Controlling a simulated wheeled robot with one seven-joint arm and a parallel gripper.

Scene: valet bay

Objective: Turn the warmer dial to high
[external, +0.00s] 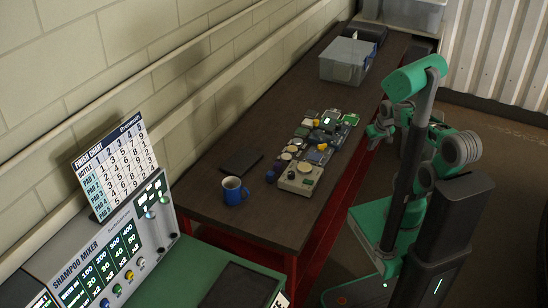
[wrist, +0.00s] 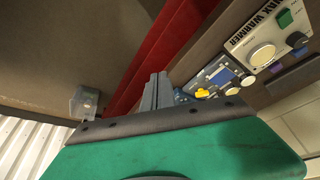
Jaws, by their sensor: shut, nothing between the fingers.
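The wax warmer is a cream box (external: 299,180) at the near end of a cluster of devices on the workbench. In the wrist view, the warmer (wrist: 279,27) shows at the upper right, its lettering upside down. Its face has a large round cream disc (wrist: 263,54), a smaller round knob (wrist: 297,40) and a green piece (wrist: 285,18). I cannot tell which round part is the dial or its setting. My gripper (external: 373,138) is beyond the bench's right edge, apart from the warmer. In the wrist view my gripper's fingers (wrist: 157,88) are together and empty.
Several small devices (external: 322,140) crowd the bench beyond the warmer. A blue mug (external: 234,192) and a dark flat pad (external: 241,163) lie left of it. A clear bin (external: 347,60) stands at the far end. A red rail (external: 341,195) runs along the bench's right side.

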